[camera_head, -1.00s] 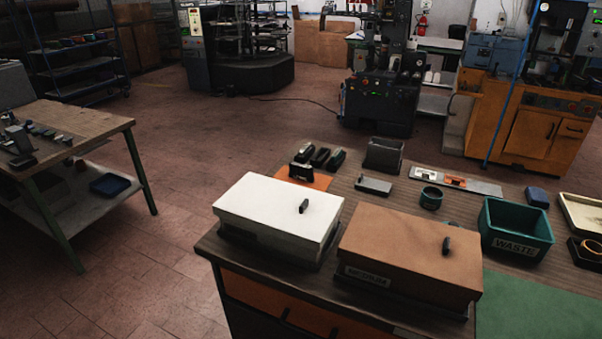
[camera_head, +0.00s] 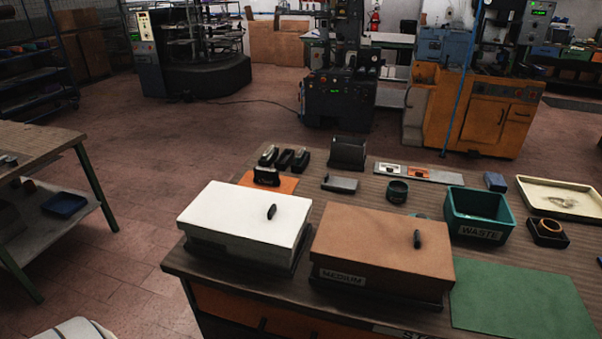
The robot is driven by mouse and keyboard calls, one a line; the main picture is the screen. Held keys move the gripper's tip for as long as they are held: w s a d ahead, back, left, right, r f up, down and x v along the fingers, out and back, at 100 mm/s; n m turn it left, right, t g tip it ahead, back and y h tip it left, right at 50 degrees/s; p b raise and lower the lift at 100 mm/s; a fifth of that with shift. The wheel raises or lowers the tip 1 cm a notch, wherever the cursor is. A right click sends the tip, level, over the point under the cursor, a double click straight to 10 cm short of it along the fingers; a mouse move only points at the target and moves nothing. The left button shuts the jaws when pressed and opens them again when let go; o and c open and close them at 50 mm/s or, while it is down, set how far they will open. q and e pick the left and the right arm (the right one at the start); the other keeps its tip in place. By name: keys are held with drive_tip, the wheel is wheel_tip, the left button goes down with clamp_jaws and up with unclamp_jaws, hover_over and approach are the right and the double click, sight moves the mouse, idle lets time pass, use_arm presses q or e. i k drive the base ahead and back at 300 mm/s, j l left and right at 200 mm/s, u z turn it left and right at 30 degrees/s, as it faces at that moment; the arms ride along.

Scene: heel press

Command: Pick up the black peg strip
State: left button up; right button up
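I cannot pick out the black peg strip for certain. Several small black pieces (camera_head: 284,159) stand at the far left of the bench, by an orange mat (camera_head: 284,184). A flat dark grey block (camera_head: 340,184) lies to their right, and a dark box-like holder (camera_head: 347,152) stands behind it. Neither of my grippers shows in the head view. A pale rounded part at the bottom left edge may be my own arm.
A white-lidded box (camera_head: 246,213) and a brown-lidded box (camera_head: 381,241) marked MEDIUM stand at the front of the bench. A green WASTE bin (camera_head: 478,232), cream tray (camera_head: 560,197) and green mat (camera_head: 521,301) are at right. Another table (camera_head: 38,144) stands at left.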

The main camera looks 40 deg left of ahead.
sight(262, 174)
drive_tip(key=j+z, duration=0.25)
drive_tip(key=j, duration=0.35)
drive_tip(key=j+z, duration=0.25)
drive_tip(key=j, duration=0.35)
drive_tip(key=k+j+z, duration=0.25)
drive_tip(key=j, duration=0.3)
drive_tip(key=i, duration=0.1)
